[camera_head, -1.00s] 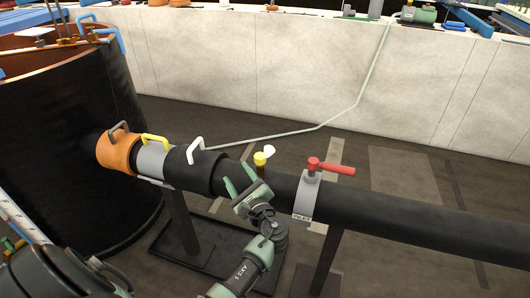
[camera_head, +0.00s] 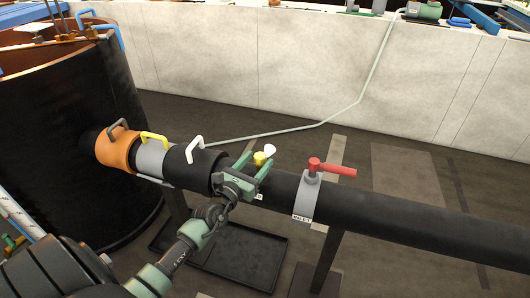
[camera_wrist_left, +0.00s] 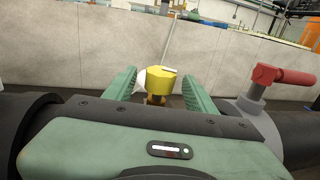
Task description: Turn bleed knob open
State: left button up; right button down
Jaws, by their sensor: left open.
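The bleed knob (camera_head: 260,158) is a small yellow cap with a white pointer (camera_head: 269,149), on top of the black pipe (camera_head: 400,218). In the left wrist view the yellow knob (camera_wrist_left: 158,82) stands upright on a brass stem. My left gripper (camera_head: 255,164) is open over the pipe at the knob. In the left wrist view its two green fingers (camera_wrist_left: 160,86) lie left and right of the knob, with a gap visible on each side. I cannot tell whether either finger touches it. My right gripper is not in view.
A red lever valve (camera_head: 330,168) on a grey collar stands right of the knob. Orange (camera_head: 114,150), grey and black collars with handles sit on the pipe to the left, by a large dark tank (camera_head: 70,140). A pale wall (camera_head: 250,70) runs behind.

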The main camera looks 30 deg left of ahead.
aim_at(261, 152)
pick_arm(q)
jog(key=w, duration=0.5)
jog(key=shift+w+a, duration=0.1)
jog(key=shift+a, duration=0.05)
grip_shut()
jog(key=n+y+p, duration=0.1)
jog(key=p, duration=0.1)
jog(key=n+y+p, duration=0.1)
jog(key=r+y+p, duration=0.1)
jog(key=y+p, duration=0.1)
jog(key=shift+a+n+g+p, duration=0.25)
jog(key=shift+n+g+p, duration=0.05)
jog(key=shift+n+p, duration=0.1)
jog(key=shift+a+f+n+y+p, duration=0.1)
jog(key=shift+f+n+y+p, duration=0.1)
jog(key=shift+n+y+p, duration=0.3)
jog(key=shift+a+f+n+g+y, duration=0.2)
jog(key=shift+n+g+y, duration=0.25)
jog(key=shift+y, duration=0.35)
jog(key=shift+f, duration=0.1)
